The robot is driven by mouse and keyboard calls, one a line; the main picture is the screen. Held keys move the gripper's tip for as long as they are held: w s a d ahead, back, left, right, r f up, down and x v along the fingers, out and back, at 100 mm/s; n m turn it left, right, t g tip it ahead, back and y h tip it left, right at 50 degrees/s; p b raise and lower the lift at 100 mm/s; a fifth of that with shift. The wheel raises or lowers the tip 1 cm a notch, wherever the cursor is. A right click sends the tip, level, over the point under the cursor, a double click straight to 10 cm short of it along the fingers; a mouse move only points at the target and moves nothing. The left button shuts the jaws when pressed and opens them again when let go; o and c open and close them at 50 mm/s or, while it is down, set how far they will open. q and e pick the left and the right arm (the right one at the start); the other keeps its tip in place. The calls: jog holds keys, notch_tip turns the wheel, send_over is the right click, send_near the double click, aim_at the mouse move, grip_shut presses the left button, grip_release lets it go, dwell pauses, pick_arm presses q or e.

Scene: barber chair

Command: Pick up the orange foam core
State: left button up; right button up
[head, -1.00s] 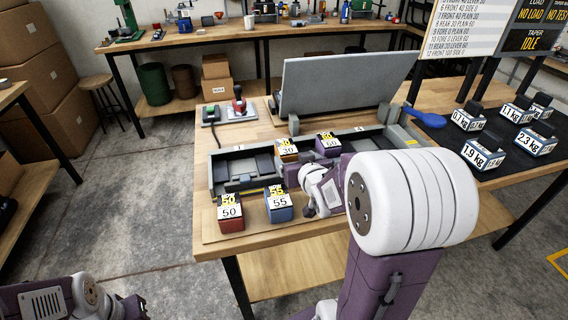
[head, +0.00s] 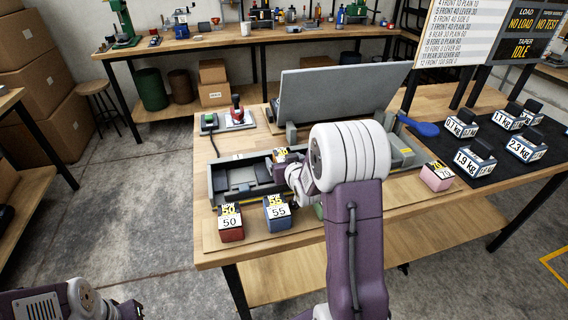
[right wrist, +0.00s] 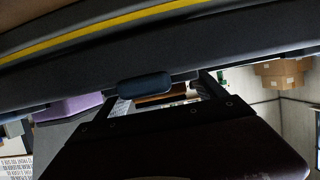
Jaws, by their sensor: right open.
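The orange foam core (head: 281,154), a small block with a yellow label, sits in the grey tray-like fixture (head: 218,182). It is partly hidden behind my right wrist in the head view. My right gripper is at the fixture close to this block; its fingertips are hidden there by the wrist. In the right wrist view the right gripper (right wrist: 160,88) is open, its fingers apart, near a dark bar with a yellow stripe. I cannot tell whether the core lies between the fingers. My left gripper (head: 130,308) is low at the left, partly cut off.
A red block (head: 231,222) and a blue block (head: 277,212) stand at the front table edge. A pink block (head: 437,178) is at the right. A grey raised panel (head: 340,92) stands behind the fixture. Labelled weights (head: 475,155) rest on a black mat.

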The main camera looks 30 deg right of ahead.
jog(key=shift+s+r, duration=0.1)
jog(key=shift+r, duration=0.05)
jog(key=c, duration=1.5)
notch_tip(320, 180, up, 10)
jog(key=p, duration=0.2)
jog(key=shift+f+p, duration=0.25)
jog(key=shift+p, duration=0.05)
jog(key=shift+r, duration=0.25)
